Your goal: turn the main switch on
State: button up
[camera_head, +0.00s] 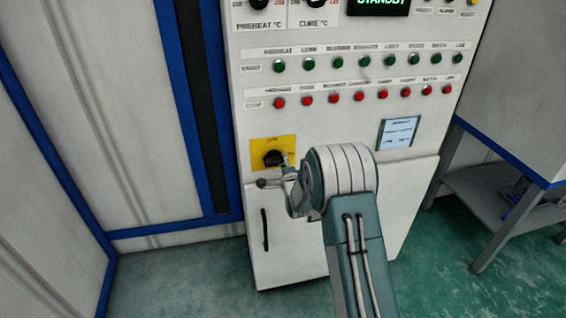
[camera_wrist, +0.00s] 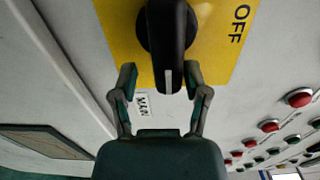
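The main switch is a black rotary knob (camera_wrist: 167,35) on a yellow plate (camera_wrist: 232,40), with the word OFF on the plate at right in the wrist view. The knob's white mark points down in that view, toward my gripper. In the head view the knob (camera_head: 273,158) sits on its yellow plate (camera_head: 260,146) low on the panel's left side. My gripper (camera_wrist: 161,80) is open, its fingers on either side of the knob's lower end in the picture. Contact cannot be told. In the head view my arm hides much of the gripper.
The white control panel (camera_head: 345,120) has rows of green buttons (camera_head: 337,62) and red buttons (camera_head: 333,99) above the switch. A display (camera_head: 380,3) reads STANDBY. A cabinet door with a black handle (camera_head: 265,230) lies below. A metal table (camera_head: 500,190) stands at right.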

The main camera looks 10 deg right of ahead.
jog(key=shift+r, duration=0.2)
jog(key=s, duration=1.2)
jog(key=shift+w+f, duration=0.1)
jog(key=s+a+r+n+g, duration=0.1)
jog(key=s+r+n+g, duration=0.4)
jog(key=s+r+n, duration=0.55)
jog(key=s+a+r+n+g, duration=0.1)
jog(key=s+r+n+g, duration=0.2)
jog(key=s, duration=0.9)
jog(key=s+a+r+n+g, duration=0.1)
jog(key=s+r+n+g, duration=0.2)
jog(key=s, duration=1)
jog(key=shift+n+g, duration=0.6)
jog(key=shift+n, duration=0.25)
